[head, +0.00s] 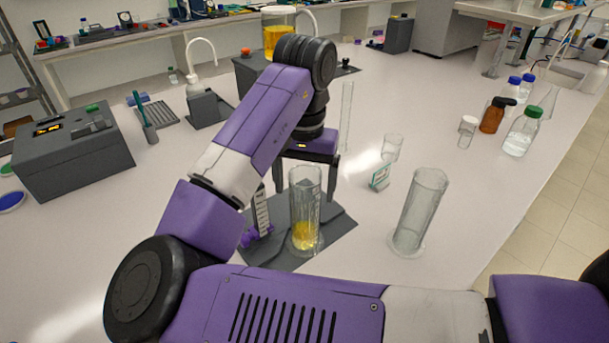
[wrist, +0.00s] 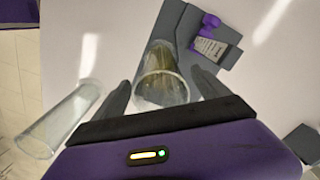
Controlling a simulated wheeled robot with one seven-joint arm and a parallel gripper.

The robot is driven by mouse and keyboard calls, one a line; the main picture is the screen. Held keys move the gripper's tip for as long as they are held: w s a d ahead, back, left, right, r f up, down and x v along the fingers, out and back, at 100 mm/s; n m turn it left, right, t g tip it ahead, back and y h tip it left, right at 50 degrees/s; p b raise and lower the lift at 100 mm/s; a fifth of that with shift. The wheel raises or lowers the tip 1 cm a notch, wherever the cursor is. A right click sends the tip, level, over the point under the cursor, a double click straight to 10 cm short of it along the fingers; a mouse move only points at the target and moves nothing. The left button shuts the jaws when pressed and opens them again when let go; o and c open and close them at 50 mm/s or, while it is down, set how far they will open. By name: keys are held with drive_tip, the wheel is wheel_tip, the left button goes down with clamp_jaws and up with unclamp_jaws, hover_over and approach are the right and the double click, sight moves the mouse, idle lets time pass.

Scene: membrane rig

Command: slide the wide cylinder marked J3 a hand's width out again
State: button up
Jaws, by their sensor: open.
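A clear cylinder with yellow liquid in its bottom (head: 305,232) stands upright on a dark grey base plate (head: 335,222). It also shows in the wrist view (wrist: 162,88), between the fingers. My gripper (head: 307,190) is open, with one finger on each side of this cylinder; I cannot tell whether either finger touches it. A wide, empty clear cylinder (head: 418,210) stands on the bench to the right, apart from the plate; it shows at the left of the wrist view (wrist: 58,122). I cannot read a J3 mark on either cylinder.
A white scale card with a purple clamp (head: 262,212) stands at the plate's left. A small green-edged card (head: 380,177) and a beaker (head: 392,147) stand behind, near a tall thin tube (head: 347,115). The bench in front of the empty cylinder is clear.

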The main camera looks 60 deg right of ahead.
sight(305, 212)
drive_tip(key=shift+f, duration=2.7)
